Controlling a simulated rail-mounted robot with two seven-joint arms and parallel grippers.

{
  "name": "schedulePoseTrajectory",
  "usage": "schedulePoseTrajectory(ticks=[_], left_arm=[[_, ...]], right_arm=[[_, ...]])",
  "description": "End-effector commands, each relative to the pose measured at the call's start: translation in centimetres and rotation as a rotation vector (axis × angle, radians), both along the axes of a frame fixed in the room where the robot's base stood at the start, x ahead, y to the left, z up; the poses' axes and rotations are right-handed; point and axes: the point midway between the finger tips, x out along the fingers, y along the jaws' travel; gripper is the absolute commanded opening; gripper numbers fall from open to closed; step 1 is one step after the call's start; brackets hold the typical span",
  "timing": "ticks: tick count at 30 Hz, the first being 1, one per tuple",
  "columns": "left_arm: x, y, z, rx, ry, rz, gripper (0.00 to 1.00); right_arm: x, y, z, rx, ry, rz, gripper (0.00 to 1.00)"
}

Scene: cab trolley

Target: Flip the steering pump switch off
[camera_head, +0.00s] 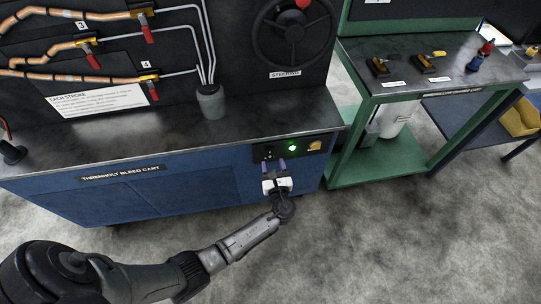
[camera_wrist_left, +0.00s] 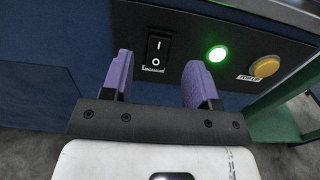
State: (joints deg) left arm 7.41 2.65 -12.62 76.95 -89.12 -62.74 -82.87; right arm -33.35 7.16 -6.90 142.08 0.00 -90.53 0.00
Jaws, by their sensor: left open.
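The steering pump switch is a black rocker switch (camera_wrist_left: 158,50) with white I and O marks, on the dark control panel (camera_head: 290,149) at the front of the blue cart. Its small label below is too small to read. A green light (camera_wrist_left: 217,54) is lit to its right; it also shows in the head view (camera_head: 292,148). My left gripper (camera_head: 273,165) is open and empty in front of the panel. In the left wrist view its purple fingers (camera_wrist_left: 156,82) stand apart below the switch and the light, with the switch between them and nearer the left finger. My right gripper is not in view.
A yellow button (camera_wrist_left: 265,66) marked TOP UP sits right of the light. A steering wheel (camera_head: 293,32) and a grey reservoir (camera_head: 210,101) are above the cart top. A green trolley (camera_head: 345,115) stands close to the right. The floor in front is clear.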

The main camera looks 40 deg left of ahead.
Motion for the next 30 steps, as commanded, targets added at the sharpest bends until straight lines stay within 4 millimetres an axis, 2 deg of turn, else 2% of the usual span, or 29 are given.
schedulePoseTrajectory(ticks=[3,10,25,30], left_arm=[[1.3,1.5,-0.2,0.002,0.0,0.0,0.54],[2.8,3.4,-0.1,0.0,-0.001,0.0,0.54],[3.4,4.1,0.0,-0.001,0.0,-0.001,0.54],[3.4,4.1,0.0,-0.001,0.0,-0.001,0.38]], right_arm=[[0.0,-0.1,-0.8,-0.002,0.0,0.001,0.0],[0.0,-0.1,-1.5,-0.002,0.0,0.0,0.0],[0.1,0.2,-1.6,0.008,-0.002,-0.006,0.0],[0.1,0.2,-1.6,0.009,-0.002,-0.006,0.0]])
